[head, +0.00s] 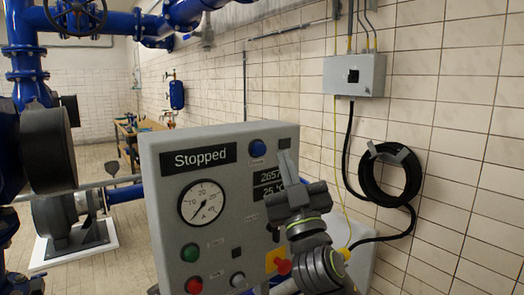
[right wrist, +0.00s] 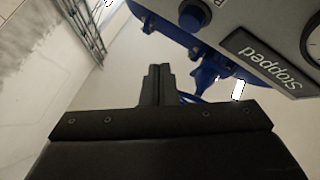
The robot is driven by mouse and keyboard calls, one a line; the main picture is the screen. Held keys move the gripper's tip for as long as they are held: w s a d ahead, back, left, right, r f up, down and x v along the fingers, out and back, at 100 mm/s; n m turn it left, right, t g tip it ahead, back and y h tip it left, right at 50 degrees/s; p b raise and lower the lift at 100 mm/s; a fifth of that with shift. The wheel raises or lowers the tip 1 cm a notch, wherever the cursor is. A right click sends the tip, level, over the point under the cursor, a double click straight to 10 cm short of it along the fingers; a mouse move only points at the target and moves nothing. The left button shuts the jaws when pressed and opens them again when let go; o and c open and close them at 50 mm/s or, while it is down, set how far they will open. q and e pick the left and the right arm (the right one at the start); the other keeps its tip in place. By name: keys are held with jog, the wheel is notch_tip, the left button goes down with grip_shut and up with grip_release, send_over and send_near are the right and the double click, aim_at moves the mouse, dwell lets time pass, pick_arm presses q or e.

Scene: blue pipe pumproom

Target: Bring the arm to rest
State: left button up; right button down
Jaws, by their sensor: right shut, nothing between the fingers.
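My right gripper (head: 288,165) is in front of the right side of a grey control panel (head: 220,222) in the head view. Its fingers point up and are closed together, with nothing between them. The right wrist view shows the same shut fingers (right wrist: 157,84), with part of the panel (right wrist: 262,30) at the upper right. The gripper and arm cover part of the panel's right side, including some of its number display. My left gripper is not in view.
The panel has a "Stopped" display (head: 199,159), a dial gauge (head: 202,203) and several buttons. Blue pipes and a pump (head: 70,215) stand at the left. A tiled wall with a grey box (head: 354,75) and a coiled black hose (head: 368,187) is at the right.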

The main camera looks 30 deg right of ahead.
dwell(0.7)
jog(key=s+d+f+m+g, duration=0.15)
jog(key=f+g, duration=0.45)
jog(key=f, duration=0.8)
jog(key=s+d+f+m+g, duration=0.15)
jog(key=f+g, duration=0.35)
jog(key=f, duration=1)
jog(key=s+a+f+n+g+y, duration=0.1)
jog(key=s+a+f+g+y, duration=0.15)
jog(key=s+f+g, duration=0.65)
jog(key=s+a+f+g+y, duration=0.2)
jog(key=s+a+f, duration=0.1)
jog(key=s+f, duration=1.1)
notch_tip(320, 180, down, 23)
jog(key=d+g, duration=0.2)
jog(key=s+a+f, duration=0.1)
jog(key=s+f, duration=1.5)
jog(key=f, duration=0.1)
jog(key=shift+a+f+g, duration=0.15)
jog(key=shift+a+g, duration=0.25)
